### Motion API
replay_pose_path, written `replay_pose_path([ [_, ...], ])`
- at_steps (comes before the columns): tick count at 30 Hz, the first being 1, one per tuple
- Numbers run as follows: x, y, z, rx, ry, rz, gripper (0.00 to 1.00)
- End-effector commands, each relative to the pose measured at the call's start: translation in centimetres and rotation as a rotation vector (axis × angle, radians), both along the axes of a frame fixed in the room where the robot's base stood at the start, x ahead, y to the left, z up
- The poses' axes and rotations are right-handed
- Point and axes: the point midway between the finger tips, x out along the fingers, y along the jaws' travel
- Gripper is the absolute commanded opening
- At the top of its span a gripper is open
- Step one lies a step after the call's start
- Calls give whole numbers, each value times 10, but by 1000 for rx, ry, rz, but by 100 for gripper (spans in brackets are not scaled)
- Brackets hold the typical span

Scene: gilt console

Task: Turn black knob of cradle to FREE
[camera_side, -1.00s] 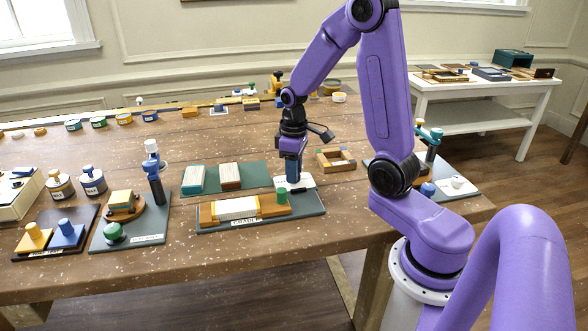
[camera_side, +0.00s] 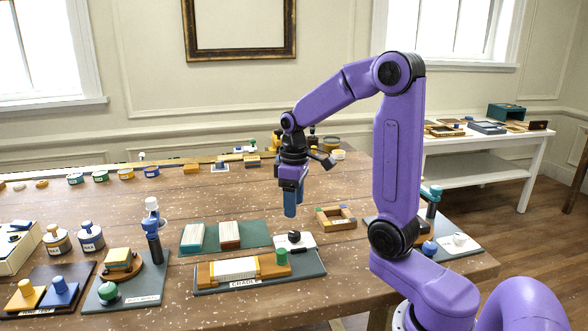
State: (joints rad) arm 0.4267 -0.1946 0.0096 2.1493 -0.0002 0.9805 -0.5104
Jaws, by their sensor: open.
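The cradle is a dark teal board (camera_side: 215,286) labelled CRADLE, bearing a wooden holder (camera_side: 208,273) with a white ribbed piece (camera_side: 235,268) and a green knob (camera_side: 281,257). At its back right is a white plate (camera_side: 304,247) with a black knob (camera_side: 294,237). Any FREE mark and the knob's pointing direction are too small to read. My gripper (camera_side: 290,213) has blue fingers pointing down, just above the black knob in the picture. It is open and holds nothing visible; a gap shows between it and the knob.
A green mat (camera_side: 262,235) with two ribbed blocks lies behind the cradle. A wooden frame (camera_side: 336,218) stands right of the plate. Bare table lies behind my gripper.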

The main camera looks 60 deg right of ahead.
Motion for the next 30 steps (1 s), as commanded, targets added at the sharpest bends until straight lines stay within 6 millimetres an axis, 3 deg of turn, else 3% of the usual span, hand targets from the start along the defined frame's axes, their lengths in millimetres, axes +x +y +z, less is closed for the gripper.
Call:
replay_pose_path([
  [6,1,0,47,-1,-7,0,60],
  [12,1,0,77,-1,-3,0,60],
  [18,0,0,90,0,-1,0,60],
  [30,0,0,91,0,0,0,60],
])
